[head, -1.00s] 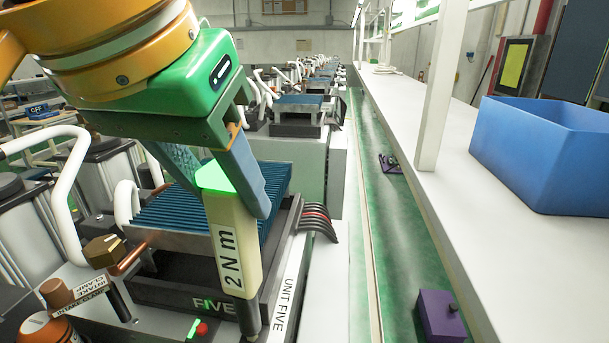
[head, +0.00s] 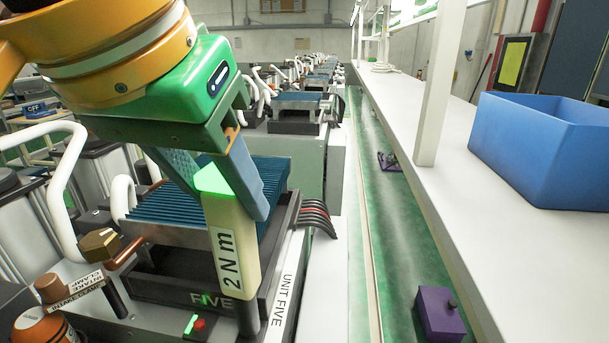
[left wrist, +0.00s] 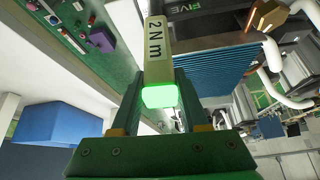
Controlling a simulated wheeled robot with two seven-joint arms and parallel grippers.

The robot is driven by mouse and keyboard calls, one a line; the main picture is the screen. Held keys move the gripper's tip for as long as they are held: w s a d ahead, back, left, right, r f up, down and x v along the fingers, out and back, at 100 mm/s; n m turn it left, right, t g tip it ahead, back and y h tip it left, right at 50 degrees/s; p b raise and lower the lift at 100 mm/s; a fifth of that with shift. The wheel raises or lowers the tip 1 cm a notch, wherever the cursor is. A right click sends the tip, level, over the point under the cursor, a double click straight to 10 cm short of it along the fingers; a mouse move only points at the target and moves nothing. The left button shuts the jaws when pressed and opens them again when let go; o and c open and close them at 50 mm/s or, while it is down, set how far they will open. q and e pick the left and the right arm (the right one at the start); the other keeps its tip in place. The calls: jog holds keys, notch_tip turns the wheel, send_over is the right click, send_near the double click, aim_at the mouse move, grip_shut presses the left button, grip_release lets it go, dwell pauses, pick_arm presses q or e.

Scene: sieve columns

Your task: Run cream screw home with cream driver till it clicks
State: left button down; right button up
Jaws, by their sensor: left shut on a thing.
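The cream driver (head: 232,245), marked "2 Nm" and with a lit green cap, stands nearly upright in my left gripper (head: 225,185). The gripper is shut on its upper part. The driver also shows in the left wrist view (left wrist: 156,50), between the fingers (left wrist: 158,105). In the head view its dark shaft points down at the front right corner of the unit marked FIVE (head: 170,290), beside the "UNIT FIVE" label. The cream screw cannot be made out; the tip's contact is hidden. My right gripper is not in view.
Blue fins (head: 200,200) of the unit stand just behind the driver. A brass knob (head: 100,244), white hoses and an orange-capped part (head: 42,326) are at left. A blue bin (head: 540,150) sits on the white bench at right. A purple box (head: 440,312) is on the green floor.

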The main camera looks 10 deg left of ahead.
pick_arm(q)
jog(key=shift+f+b, duration=0.3)
jog(key=shift+f, duration=0.2)
jog(key=shift+s+f, duration=0.1)
jog(key=shift+f, duration=0.2)
dwell(1.4)
notch_tip(320, 180, up, 3)
jog(key=p, duration=0.3)
jog(key=shift+p, duration=0.35)
jog(key=shift+r, duration=1.05)
